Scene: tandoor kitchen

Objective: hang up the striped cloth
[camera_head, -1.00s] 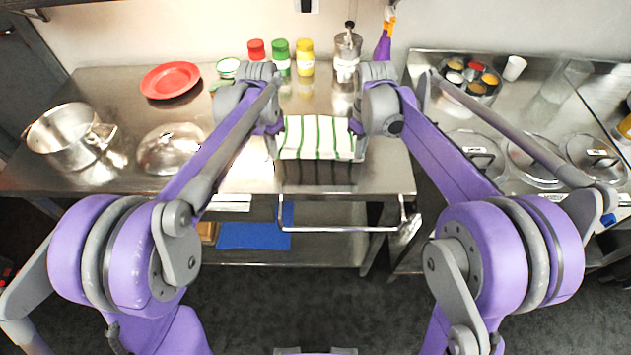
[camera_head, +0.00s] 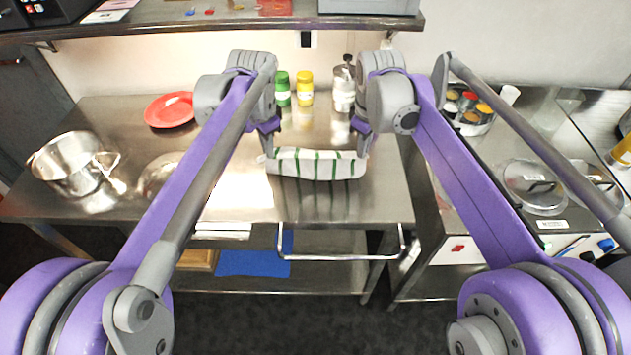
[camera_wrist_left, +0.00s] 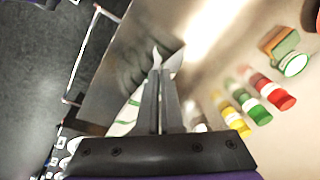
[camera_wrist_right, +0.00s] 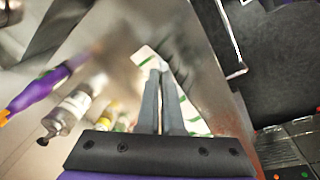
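The white cloth with green stripes (camera_head: 316,163) is stretched sideways between my two grippers, above the steel counter near its front edge. My left gripper (camera_head: 271,148) is shut on the cloth's left end. My right gripper (camera_head: 363,146) is shut on its right end. The cloth also shows beside the closed fingers in the left wrist view (camera_wrist_left: 124,121) and in the right wrist view (camera_wrist_right: 146,57). A metal rail (camera_head: 340,257) runs along the counter's front, below and nearer than the cloth; it is empty.
On the counter (camera_head: 235,190) stand a pot (camera_head: 70,165), a red plate (camera_head: 170,109), spice jars (camera_head: 304,90) and a steel dispenser (camera_head: 343,95). A shelf (camera_head: 210,24) hangs above. A second counter with lidded pans (camera_head: 535,185) is at right. Open floor lies in front.

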